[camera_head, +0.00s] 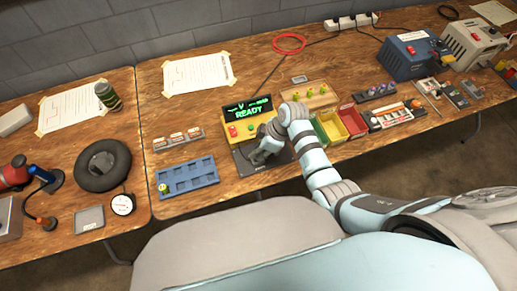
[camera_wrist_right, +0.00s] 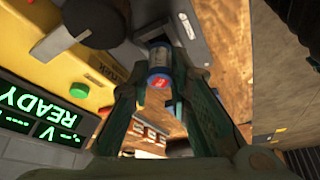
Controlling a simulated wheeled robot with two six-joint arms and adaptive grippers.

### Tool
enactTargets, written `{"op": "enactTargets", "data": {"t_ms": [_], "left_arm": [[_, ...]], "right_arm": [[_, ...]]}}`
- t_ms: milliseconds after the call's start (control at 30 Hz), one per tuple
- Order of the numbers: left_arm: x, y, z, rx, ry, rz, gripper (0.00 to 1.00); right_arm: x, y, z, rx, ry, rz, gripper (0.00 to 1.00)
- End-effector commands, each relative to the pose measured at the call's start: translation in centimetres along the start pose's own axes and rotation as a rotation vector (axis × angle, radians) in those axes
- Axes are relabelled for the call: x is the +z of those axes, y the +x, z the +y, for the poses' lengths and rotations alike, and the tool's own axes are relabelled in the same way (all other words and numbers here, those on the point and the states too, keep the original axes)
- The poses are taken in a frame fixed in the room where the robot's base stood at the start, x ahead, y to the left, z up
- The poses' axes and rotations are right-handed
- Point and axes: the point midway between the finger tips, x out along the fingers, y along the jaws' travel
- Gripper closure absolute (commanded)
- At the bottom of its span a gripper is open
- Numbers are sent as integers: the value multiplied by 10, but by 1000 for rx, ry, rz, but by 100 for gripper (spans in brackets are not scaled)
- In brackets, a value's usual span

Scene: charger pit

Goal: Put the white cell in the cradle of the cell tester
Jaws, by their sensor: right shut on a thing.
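The cell tester (camera_head: 237,132) is a yellow box with a green READY display and a dark base plate (camera_head: 245,167) in front. It also shows in the right wrist view (camera_wrist_right: 110,65). My right gripper (camera_head: 259,156) is low over that plate and hides much of it. Grey tester parts (camera_wrist_right: 190,30) lie just beyond the cell. I cannot tell whether the cell touches the cradle. My left gripper is not in view.
A blue tray (camera_head: 187,167) with one yellow-green cell (camera_head: 164,188) lies left of the tester. Green, yellow and red bins (camera_head: 354,121) stand right, by my arm. A wooden block with knobs (camera_head: 308,99) is behind them. The table's front edge is close.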

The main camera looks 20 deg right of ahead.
Motion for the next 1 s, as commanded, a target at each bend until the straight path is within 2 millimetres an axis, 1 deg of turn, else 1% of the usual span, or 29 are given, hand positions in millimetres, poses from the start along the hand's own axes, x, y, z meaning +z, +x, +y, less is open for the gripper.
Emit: {"op": "enactTargets", "data": {"t_ms": [467, 1000], "left_arm": [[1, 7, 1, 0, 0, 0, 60], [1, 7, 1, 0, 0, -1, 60]], "right_arm": [[5, 11, 0, 0, 0, 0, 100], [5, 12, 0, 0, 0, 0, 100]]}}
